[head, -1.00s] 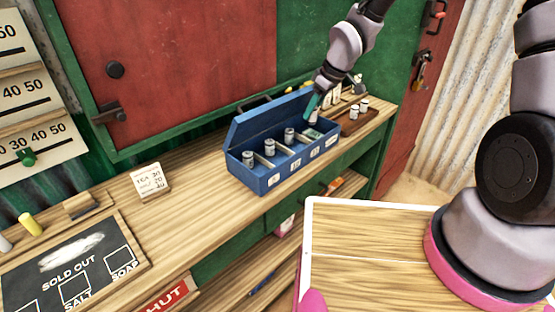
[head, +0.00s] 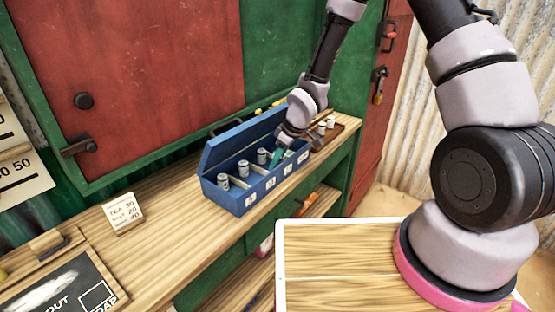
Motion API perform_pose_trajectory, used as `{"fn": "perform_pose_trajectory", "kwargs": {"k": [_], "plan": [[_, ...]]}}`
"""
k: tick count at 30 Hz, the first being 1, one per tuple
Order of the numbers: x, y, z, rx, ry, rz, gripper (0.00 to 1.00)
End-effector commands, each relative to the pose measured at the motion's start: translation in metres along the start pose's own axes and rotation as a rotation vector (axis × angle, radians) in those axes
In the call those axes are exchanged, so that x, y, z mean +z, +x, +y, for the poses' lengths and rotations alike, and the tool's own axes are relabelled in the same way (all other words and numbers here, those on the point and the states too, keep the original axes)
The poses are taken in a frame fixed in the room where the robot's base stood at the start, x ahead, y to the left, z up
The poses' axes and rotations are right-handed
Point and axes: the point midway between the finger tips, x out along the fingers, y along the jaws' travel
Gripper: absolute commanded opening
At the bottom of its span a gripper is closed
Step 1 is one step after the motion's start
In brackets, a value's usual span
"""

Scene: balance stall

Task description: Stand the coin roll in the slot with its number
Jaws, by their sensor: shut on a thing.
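The blue coin box (head: 236,200) stands open on the wooden counter, with a row of slots and small white number labels along its front; the numbers are too small to read. Grey-white coin rolls stand in the left slot (head: 224,182), the second slot (head: 243,169) and the third slot (head: 262,156). My gripper (head: 284,156), with teal fingertips, points down into the rightmost part of the box. It is shut on a coin roll, which the fingers and wrist mostly hide. I cannot tell whether the roll touches the slot floor.
A wooden tray (head: 341,130) with two more rolls (head: 322,128) stands right of the box. A price card (head: 123,210) and a chalkboard (head: 65,290) are on the counter to the left. The box's raised lid (head: 240,138) is close behind my gripper.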

Motion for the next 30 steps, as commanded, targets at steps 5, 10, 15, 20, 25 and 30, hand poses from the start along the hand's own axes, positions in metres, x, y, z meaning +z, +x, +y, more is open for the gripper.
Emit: {"fn": "perform_pose_trajectory", "kwargs": {"k": [5,10,15,20,25,30], "plan": [[-0.001,-0.001,0.001,0.001,0.0,0.001,0.0],[0.001,0.002,0.001,0.001,0.001,0.0,0.63],[0.001,0.001,0.001,0.001,0.0,0.0,0.66],[0.0,0.001,0.001,0.001,0.0,0.001,0.66],[-0.001,-0.015,0.002,0.003,0.002,0.002,0.66],[-0.001,-0.051,0.003,0.006,0.003,0.004,0.66]]}}
